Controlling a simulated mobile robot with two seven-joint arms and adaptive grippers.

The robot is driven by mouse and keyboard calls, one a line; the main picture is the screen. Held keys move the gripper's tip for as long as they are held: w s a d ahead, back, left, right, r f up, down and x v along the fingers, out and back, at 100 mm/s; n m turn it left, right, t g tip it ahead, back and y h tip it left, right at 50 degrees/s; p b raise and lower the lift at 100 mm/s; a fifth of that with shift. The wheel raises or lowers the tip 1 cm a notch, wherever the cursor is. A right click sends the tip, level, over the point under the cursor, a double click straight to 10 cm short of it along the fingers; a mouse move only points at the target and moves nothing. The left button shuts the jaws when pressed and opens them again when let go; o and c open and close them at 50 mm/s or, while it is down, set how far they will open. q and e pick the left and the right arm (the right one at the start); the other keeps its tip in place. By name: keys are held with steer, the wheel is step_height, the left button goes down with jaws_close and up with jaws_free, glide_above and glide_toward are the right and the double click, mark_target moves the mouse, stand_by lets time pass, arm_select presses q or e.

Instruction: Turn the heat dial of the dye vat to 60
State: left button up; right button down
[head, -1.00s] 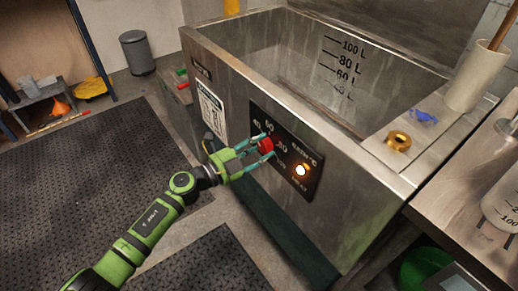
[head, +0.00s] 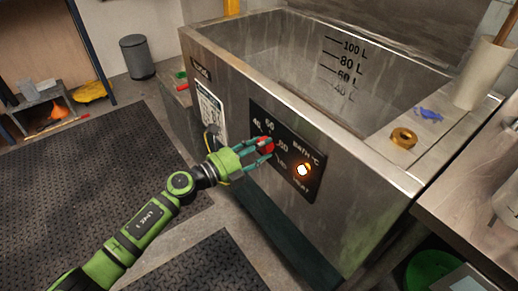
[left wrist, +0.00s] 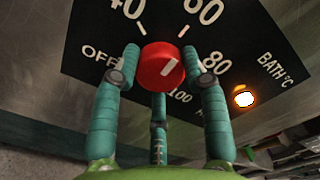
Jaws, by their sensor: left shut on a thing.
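The red heat dial (head: 266,145) sits on the black panel (head: 312,182) on the front of the steel dye vat (head: 350,205). My left gripper (head: 268,147) is shut on the dial. In the left wrist view the dial (left wrist: 162,65) is between the teal fingers. The panel also bears OFF, 40, 80 and 100. A lamp (left wrist: 245,99) glows at the right of the dial; it also shows in the head view (head: 302,169). My right gripper is not in view.
A green bucket (head: 432,270) is below at the right. A grey bin (head: 138,57) stands at the back left. Dark mats cover the floor.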

arm_select(q)
steer(key=shift+r, duration=0.1)
stand_by(0.5)
steer(key=o, duration=1.2)
steer(key=shift+c, duration=0.2)
steer(key=v, duration=1.2)
steer(key=shift+w, duration=0.1)
